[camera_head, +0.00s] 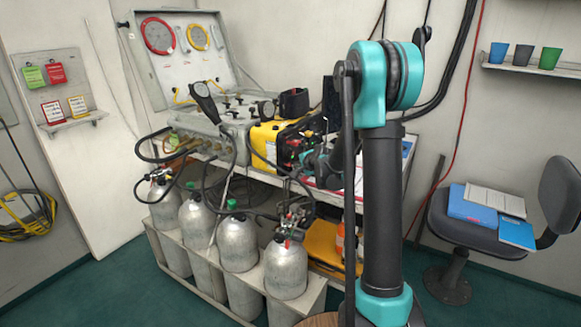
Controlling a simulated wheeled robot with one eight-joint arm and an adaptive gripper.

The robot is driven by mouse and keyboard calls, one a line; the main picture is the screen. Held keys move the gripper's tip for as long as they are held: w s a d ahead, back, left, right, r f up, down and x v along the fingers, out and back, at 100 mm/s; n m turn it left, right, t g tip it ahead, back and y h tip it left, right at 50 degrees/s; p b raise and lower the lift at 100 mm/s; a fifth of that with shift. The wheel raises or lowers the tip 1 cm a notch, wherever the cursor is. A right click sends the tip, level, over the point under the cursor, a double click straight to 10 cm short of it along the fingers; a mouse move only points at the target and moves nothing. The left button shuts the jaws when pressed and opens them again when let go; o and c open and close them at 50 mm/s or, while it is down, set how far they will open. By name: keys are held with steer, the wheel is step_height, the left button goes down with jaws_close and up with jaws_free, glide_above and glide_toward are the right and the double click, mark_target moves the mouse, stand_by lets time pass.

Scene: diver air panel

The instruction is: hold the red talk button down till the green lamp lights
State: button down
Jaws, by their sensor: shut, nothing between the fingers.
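The yellow box (264,137) with a dark front panel stands on the bench, right of the grey air panel (236,122). Small red spots show on its dark face (288,146); I cannot tell which one is the talk button. I cannot make out a green lamp or whether it is lit. My gripper (308,161) is small and partly hidden by my arm. It is shut and empty, close in front of the dark panel. I cannot tell whether it touches the panel.
Several grey cylinders (286,268) stand in a rack below the bench. Black hoses hang across the front. A chair (470,225) with blue folders stands at the right. A wall shelf (530,68) holds three cups. My upright arm hides part of the bench.

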mark_target(309, 178)
steer(key=shift+s+d, duration=0.2)
steer(key=shift+d, duration=0.1)
steer(key=shift+d, duration=0.1)
steer(key=shift+s+d, duration=0.75)
steer(key=shift+d, duration=0.2)
steer(key=shift+s+d, duration=0.75)
steer(key=shift+d, duration=0.2)
steer(key=s+d+f+n+g+h, duration=0.1)
steer(key=s+n, duration=0.3)
steer(key=s, duration=0.9)
steer(key=s+f+n+g+h, duration=0.1)
steer(key=s+f+n+g, duration=0.2)
steer(key=s, duration=1)
steer(key=s+d+f+n+g+h, duration=0.1)
steer(key=s+n, duration=0.4)
steer(key=s, duration=0.9)
step_height(309, 178, down, 2)
steer(key=shift+d+n+g+h, duration=0.35)
steer(key=shift+g+h, duration=0.15)
steer(key=shift+g, duration=0.4)
